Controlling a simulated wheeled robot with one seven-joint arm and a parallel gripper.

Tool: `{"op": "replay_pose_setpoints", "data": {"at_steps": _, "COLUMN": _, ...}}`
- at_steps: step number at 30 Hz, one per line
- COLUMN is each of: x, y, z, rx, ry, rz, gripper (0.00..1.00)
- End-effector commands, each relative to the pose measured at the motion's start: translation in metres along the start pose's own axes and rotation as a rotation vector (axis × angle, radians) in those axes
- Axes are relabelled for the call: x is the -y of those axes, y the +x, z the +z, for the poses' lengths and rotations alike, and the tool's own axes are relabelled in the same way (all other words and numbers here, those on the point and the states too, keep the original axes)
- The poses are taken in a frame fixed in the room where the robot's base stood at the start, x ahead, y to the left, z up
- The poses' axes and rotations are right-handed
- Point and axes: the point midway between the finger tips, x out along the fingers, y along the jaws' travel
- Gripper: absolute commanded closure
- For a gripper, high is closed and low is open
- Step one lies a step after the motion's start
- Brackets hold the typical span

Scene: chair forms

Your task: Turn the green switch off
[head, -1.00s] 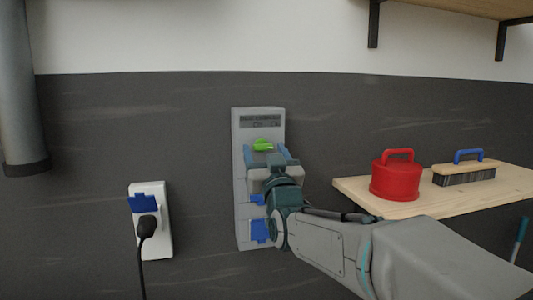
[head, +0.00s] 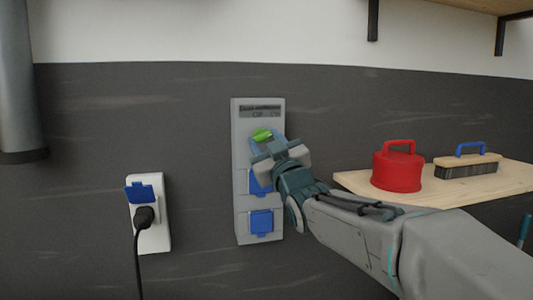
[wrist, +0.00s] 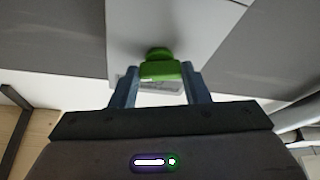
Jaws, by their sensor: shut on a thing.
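The green switch (head: 262,135) is a small knob near the top of a tall grey wall panel (head: 243,220). It looks slightly tilted in the head view, its left end lower. A dark label strip with small, blurred writing is above it. My gripper (head: 267,145) reaches the panel from the lower right and partly covers its front below the knob. In the wrist view my gripper (wrist: 161,82) has one finger on each side of the green switch (wrist: 160,68) and is shut on it.
Blue socket covers (head: 261,223) sit lower on the panel. A white socket (head: 155,236) with a black plug and cord (head: 144,217) is at the left. A wooden shelf (head: 425,200) at the right holds a red canister (head: 398,170) and a brush (head: 466,166).

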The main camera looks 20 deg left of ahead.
Motion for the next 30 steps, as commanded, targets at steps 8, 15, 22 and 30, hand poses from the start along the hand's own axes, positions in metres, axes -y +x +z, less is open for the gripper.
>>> {"op": "replay_pose_setpoints", "data": {"at_steps": 8, "x": -0.005, "y": 0.001, "z": -0.001, "rx": 0.0, "ry": -0.246, "rz": -0.097, "gripper": 0.81}}
{"op": "replay_pose_setpoints", "data": {"at_steps": 15, "x": -0.008, "y": 0.002, "z": -0.004, "rx": 0.003, "ry": -0.455, "rz": -0.185, "gripper": 0.81}}
{"op": "replay_pose_setpoints", "data": {"at_steps": 22, "x": -0.01, "y": 0.003, "z": -0.006, "rx": 0.002, "ry": -0.656, "rz": -0.269, "gripper": 0.81}}
{"op": "replay_pose_setpoints", "data": {"at_steps": 30, "x": -0.011, "y": 0.004, "z": -0.008, "rx": 0.001, "ry": -0.879, "rz": -0.363, "gripper": 0.81}}
